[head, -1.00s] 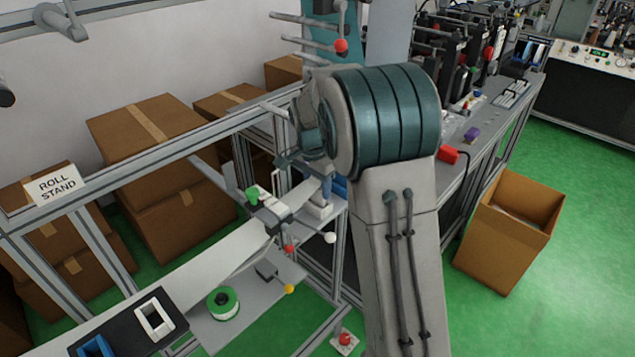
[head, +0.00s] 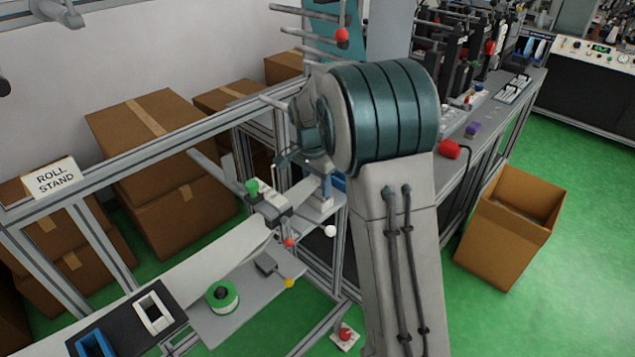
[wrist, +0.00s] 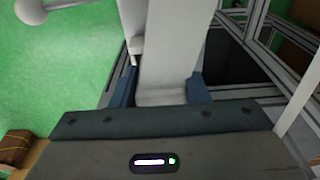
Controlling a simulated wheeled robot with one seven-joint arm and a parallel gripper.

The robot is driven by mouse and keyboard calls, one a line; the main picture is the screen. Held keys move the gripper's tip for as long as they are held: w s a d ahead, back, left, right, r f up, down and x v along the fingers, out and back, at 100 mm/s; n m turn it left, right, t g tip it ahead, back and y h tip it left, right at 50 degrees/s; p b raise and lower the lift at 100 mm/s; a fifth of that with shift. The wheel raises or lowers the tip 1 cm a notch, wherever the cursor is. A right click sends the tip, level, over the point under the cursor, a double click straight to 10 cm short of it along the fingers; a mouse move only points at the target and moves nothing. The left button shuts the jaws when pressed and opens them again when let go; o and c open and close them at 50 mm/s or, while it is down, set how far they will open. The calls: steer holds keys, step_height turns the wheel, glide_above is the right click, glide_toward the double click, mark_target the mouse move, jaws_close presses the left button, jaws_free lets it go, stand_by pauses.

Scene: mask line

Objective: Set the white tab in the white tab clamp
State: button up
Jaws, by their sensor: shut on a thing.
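In the wrist view my gripper (wrist: 161,92) has its two blue fingers closed on a pale white piece, the white tab (wrist: 162,98). A taller white surface rises directly beyond it, and I cannot tell exactly where one ends and the other begins. In the head view my gripper (head: 333,186) is mostly hidden behind my arm, low over a pale seat at the end of the roll stand. A lever with a white ball (head: 330,231) stands beside that seat, apparently the white tab clamp; the ball also shows in the wrist view (wrist: 31,11). Whether the tab touches the clamp is hidden.
Green (head: 252,187), red (head: 289,242) and yellow (head: 289,283) knobs stand close by. A green-rimmed roll (head: 222,297) lies on the grey shelf. Frame rails (head: 130,153) surround the spot. An open cardboard box (head: 510,230) stands on the floor at right.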

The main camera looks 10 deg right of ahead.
steer(key=shift+f, duration=0.25)
stand_by(0.4)
steer(key=o, duration=1.1)
steer(key=shift+c, duration=0.2)
steer(key=shift+r, duration=0.1)
step_height(320, 180, up, 13)
steer(key=a, duration=0.1)
steer(key=s+f+n, duration=0.2)
steer(key=s+n, duration=0.1)
steer(key=s, duration=0.6)
steer(key=s+f+n+t, duration=0.1)
steer(key=s+n, duration=0.3)
steer(key=s, duration=0.6)
steer(key=s+d+f+n+t+y, duration=0.1)
steer(key=s+f+n, duration=0.2)
steer(key=s, duration=0.6)
steer(key=shift+s+f+n, duration=0.3)
steer(key=shift+n, duration=0.2)
